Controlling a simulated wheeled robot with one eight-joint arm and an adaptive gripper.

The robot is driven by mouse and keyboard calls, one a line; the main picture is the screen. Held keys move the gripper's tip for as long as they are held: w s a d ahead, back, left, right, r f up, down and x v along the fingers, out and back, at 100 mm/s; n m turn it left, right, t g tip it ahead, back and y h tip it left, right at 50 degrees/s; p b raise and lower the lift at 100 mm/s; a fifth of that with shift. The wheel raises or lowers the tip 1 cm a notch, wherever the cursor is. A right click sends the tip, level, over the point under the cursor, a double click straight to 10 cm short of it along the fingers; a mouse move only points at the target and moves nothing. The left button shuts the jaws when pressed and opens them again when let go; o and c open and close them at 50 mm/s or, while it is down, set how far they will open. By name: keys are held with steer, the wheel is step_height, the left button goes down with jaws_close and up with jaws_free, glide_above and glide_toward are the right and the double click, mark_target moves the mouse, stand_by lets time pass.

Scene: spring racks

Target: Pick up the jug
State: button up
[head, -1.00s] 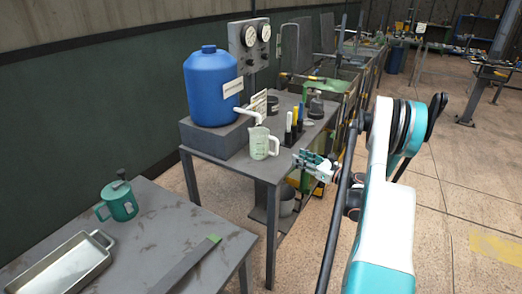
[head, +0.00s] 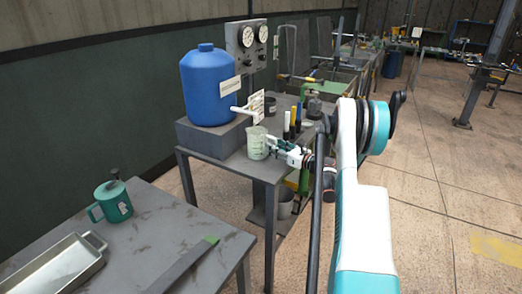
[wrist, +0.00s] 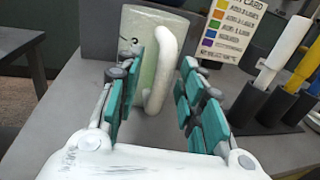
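The jug (head: 257,143) is a pale green measuring jug with a white handle, standing upright on the grey table below the spout of the blue container. In the wrist view the jug (wrist: 138,50) is straight ahead, its handle (wrist: 160,75) facing me. My gripper (head: 272,144) is at the jug's right side in the head view. In the wrist view my gripper (wrist: 150,85) is open, with its teal-padded fingers on either side of the handle and a gap to the handle on both sides. The fingers hide part of the jug's body.
A blue container (head: 208,88) stands on a grey block (head: 213,135) behind the jug. A colour card (wrist: 235,30) and marker pens in dark holders (wrist: 262,95) stand to the right. A nearer table holds a green mug (head: 113,201) and a metal tray (head: 50,270).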

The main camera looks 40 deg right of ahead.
steer(key=shift+w, duration=0.15)
jaws_close()
steer(key=shift+r, duration=0.15)
